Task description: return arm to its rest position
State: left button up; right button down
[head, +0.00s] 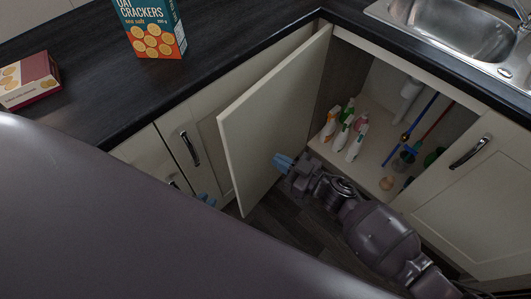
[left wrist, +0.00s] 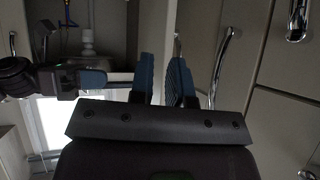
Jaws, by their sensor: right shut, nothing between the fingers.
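My right gripper (head: 283,162) has its blue fingers shut with nothing between them. It is beside the inner face of the open cabinet door (head: 270,115); I cannot tell whether they touch. The right arm reaches in from the lower right, in front of the open cabinet. My left gripper (head: 206,199) shows only its blue fingertips, low in front of the closed cabinet fronts; the rest is hidden behind my own dark body. In the left wrist view its two fingers (left wrist: 162,78) stand apart with a narrow, empty gap. The right gripper's blue tip (left wrist: 92,78) shows to their left.
The open cabinet holds several spray bottles (head: 345,130) and long-handled brushes. A metal handle (left wrist: 222,60) is close right of the left fingers. The dark worktop (head: 225,60) carries a cracker box (head: 152,28) and a red box (head: 30,80). A sink (head: 450,30) is at upper right.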

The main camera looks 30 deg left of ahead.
pick_arm(q)
jog(key=shift+w+a+r+p, duration=0.15)
jog(key=shift+a+r+p, duration=0.05)
jog(key=shift+a+p, duration=0.15)
pick_arm(e)
jog(key=s+d, duration=0.1)
jog(key=d, duration=0.5)
jog(key=shift+s, duration=0.15)
